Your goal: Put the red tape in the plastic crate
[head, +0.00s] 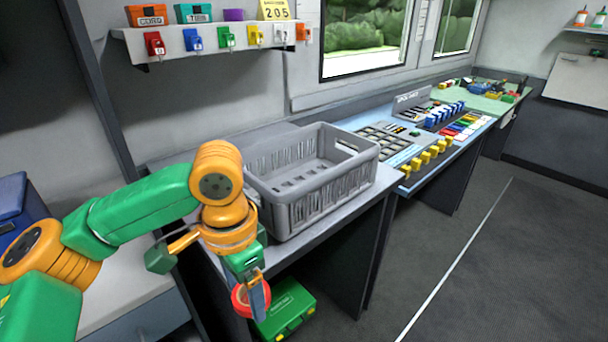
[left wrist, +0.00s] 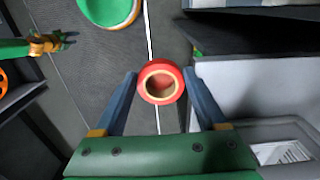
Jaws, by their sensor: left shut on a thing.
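The red tape (head: 239,301), a roll with a pale core, is held by my left gripper (head: 257,299). In the left wrist view the tape (left wrist: 161,82) sits between the two blue-grey fingers of that gripper (left wrist: 160,88), which are shut on it. The grey plastic crate (head: 345,191) stands on the counter, and no contents show in it. The tape hangs in front of the counter, left of and lower than the crate. A green and orange shape at the left of the left wrist view looks like my right arm; its fingers are too small to judge.
A green case (head: 288,312) stands below the counter, behind the tape. A control desk (head: 420,135) with coloured switches stands right of the crate. A shelf (head: 190,42) with coloured boxes and padlocks hangs above. The floor (head: 480,270) at the right is clear.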

